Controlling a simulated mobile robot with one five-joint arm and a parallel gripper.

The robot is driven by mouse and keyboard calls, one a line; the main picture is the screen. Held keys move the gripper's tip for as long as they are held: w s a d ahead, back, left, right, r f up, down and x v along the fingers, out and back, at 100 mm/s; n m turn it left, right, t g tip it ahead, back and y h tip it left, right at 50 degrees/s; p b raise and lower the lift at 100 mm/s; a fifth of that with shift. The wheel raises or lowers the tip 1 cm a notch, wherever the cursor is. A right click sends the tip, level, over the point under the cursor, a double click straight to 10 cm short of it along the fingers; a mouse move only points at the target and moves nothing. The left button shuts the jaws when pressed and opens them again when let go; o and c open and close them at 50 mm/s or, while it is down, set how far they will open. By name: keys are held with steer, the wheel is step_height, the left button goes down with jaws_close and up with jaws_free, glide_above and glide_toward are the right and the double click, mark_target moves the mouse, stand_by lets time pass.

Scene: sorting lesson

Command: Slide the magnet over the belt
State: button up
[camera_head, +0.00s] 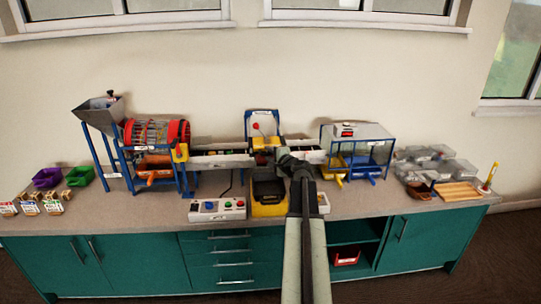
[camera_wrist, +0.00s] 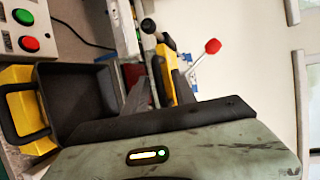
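The magnet unit is a yellow part with a dark handle (camera_wrist: 163,42) in the wrist view. In the head view its yellow body (camera_head: 264,141) sits against a blue frame (camera_head: 262,114) behind the belt. The belt (camera_head: 222,158) runs left to right, and my arm hides part of it. My gripper (camera_wrist: 160,78) points at the yellow part, with one dark finger on each side of it. The fingers look apart, with a gap on the left side; contact is not clear. In the head view my gripper (camera_head: 284,152) is at the belt's front edge.
A yellow bin with a dark inside (camera_head: 268,190) stands below the belt and shows in the wrist view (camera_wrist: 75,98). A button box (camera_head: 217,208) is left of it. A red drum (camera_head: 155,132) and a blue-framed clear box (camera_head: 357,147) flank the belt. A red-knobbed lever (camera_wrist: 212,46) stands near the magnet.

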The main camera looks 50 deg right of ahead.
steer(key=shift+s, duration=0.1)
steer(key=p+v, duration=0.1)
steer(key=v, duration=0.6)
steer(key=shift+s, duration=0.25)
steer(key=shift+a, duration=0.15)
